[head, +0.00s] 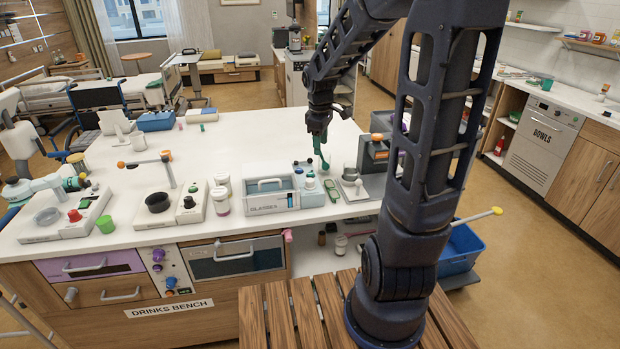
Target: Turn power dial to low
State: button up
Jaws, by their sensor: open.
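My gripper (320,131) hangs over the far right part of the white bench (265,145), fingers pointing down and empty. A green upright item (322,160) stands just below it; I cannot tell whether they touch. No dial is legibly marked as power. Small round dials sit on the panel in the bench front, among them a purple-and-white dial (158,255) and a blue dial (171,283), well away from my gripper. A dark machine (373,160) with an orange top part (377,137) stands right of my gripper. Dial settings are too small to read.
A grey glasses box (268,205) stands at the bench's front. A blue bin (458,252) stands on the floor at right. The bench middle is mostly clear.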

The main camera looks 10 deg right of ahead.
aim_at(310, 180)
jog(key=w+f+n, duration=0.1)
jog(key=f, duration=0.4)
jog(key=w+a+f+n, duration=0.1)
jog(key=w+f, duration=0.1)
jog(key=f, duration=0.4)
jog(key=w+a+f+n+g, duration=0.1)
jog(key=w+f, duration=0.1)
jog(key=f, duration=0.3)
jog(key=shift+a+f+y, duration=0.2)
jog(key=shift+y, duration=0.1)
jog(key=c, duration=1)
